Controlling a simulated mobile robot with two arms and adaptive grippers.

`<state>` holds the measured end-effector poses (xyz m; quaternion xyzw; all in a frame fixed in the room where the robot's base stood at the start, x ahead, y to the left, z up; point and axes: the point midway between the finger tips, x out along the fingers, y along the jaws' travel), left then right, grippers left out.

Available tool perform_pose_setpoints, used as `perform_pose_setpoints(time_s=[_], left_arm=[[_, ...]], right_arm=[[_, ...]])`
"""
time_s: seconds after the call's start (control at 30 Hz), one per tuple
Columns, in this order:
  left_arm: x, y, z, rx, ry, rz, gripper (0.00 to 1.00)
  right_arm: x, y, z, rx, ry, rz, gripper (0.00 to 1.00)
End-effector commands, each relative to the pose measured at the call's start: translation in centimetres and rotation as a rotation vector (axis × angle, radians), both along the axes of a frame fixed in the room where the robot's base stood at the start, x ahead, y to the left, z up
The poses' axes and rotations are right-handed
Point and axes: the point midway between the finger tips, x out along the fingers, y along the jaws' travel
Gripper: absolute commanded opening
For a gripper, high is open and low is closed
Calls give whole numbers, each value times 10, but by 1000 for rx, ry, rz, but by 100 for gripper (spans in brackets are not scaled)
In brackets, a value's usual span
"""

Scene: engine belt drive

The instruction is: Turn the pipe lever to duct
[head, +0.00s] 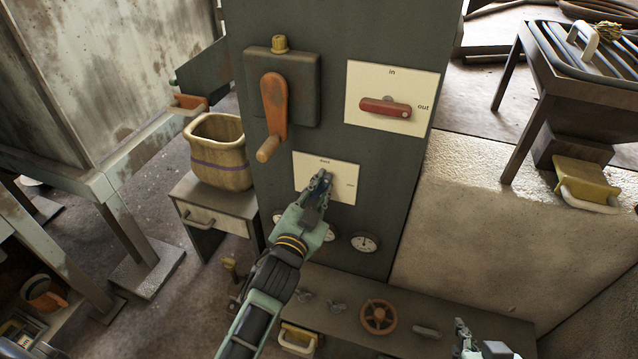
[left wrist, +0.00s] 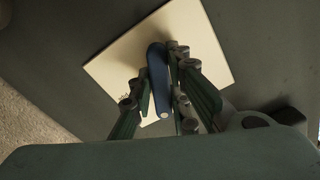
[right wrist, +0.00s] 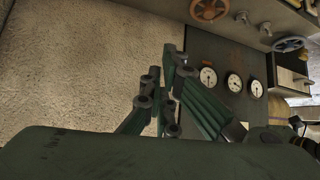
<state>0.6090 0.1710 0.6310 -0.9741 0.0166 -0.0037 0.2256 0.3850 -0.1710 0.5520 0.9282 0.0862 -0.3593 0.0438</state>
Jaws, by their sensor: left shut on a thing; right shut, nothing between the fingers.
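A blue lever (left wrist: 158,82) stands on a pale plate (left wrist: 110,68) in the left wrist view. In the head view this is the lower pale plate (head: 306,168) on the dark cabinet, with small labels at its top and right that are too small to read surely. My left gripper (head: 321,184) is in front of that plate and hides most of the lever there. In the left wrist view its fingers lie on both sides of the lever, shut on it. My right gripper (head: 482,342) is shut and empty at the bottom right, away from the plate; it also shows in the right wrist view (right wrist: 160,82).
A red lever (head: 386,107) sits on an upper plate marked "in" and "out". An orange crank (head: 274,105) hangs left of it. Round gauges (head: 364,242) are below the lower plate. A red handwheel (head: 378,316) is on the low bench. A pot (head: 217,152) stands left.

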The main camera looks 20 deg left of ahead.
Motion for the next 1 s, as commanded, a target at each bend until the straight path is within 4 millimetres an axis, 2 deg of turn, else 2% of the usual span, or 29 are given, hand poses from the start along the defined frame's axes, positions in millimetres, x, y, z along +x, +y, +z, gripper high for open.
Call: perform_pose_setpoints(time_s=[0.2,0.3,0.33,0.73,1.0], left_arm=[[0,0,3,-165,7,3,0],[0,0,3,-234,8,2,0],[0,0,3,-252,10,2,0],[0,0,1,-428,14,2,0],[0,-1,0,-469,14,1,0]], right_arm=[[-72,-24,-33,-75,349,-28,0],[-108,-34,-42,-106,503,-40,0],[-114,-36,-42,-110,528,-42,0],[-110,-35,-25,-107,511,-40,0],[-106,-34,-38,-107,519,-39,0]])
